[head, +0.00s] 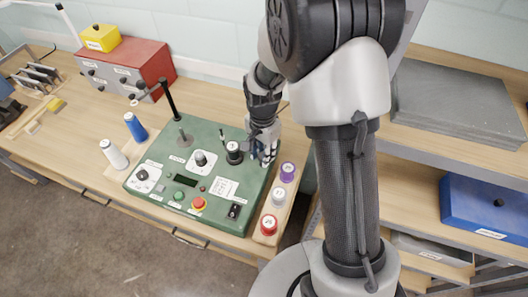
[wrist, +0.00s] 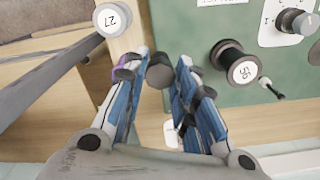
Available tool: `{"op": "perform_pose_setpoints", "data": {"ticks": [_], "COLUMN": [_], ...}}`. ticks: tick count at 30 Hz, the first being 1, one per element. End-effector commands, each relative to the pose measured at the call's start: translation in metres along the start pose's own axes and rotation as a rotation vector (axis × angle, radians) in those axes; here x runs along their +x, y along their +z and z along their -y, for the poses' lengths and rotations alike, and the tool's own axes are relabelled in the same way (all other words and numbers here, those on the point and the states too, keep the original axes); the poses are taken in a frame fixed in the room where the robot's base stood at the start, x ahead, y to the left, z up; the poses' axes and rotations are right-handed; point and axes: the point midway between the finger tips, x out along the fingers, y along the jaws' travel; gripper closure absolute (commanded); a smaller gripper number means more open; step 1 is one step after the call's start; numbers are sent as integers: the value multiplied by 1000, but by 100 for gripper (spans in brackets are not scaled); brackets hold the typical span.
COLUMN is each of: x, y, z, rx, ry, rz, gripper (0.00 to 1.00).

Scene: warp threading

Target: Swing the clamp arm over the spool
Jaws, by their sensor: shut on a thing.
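A black spool (head: 234,152) stands upright on the green panel (head: 150,170); its white top reads 55 in the wrist view (wrist: 242,70). My gripper (head: 264,152) is low over the panel's right side, just right of this spool. In the wrist view my gripper (wrist: 160,80) has its fingertips around a dark round knob (wrist: 160,75), and they are apart from the spool. The knob appears to belong to the clamp arm, but the fingers hide most of it. A thin dark rod with a pale tip (wrist: 271,88) sits beside the spool.
Purple (head: 287,171), white (head: 278,196) and red (head: 268,225) spools stand on a wooden strip right of the panel, close to my gripper. Knobs and a red button (head: 198,204) are on the panel.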

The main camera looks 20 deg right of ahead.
Motion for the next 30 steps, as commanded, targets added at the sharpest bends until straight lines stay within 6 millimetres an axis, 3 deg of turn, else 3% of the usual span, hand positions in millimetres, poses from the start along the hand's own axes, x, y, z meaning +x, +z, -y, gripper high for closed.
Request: {"op": "perform_pose_setpoints", "data": {"ticks": [8,18,30], "x": [0,0,0], "y": [10,21,18], "z": [19,57,101], "rx": [151,465,812], "ry": [-1,0,0], "rz": [0,1,1], "gripper": [100,100,100]}}
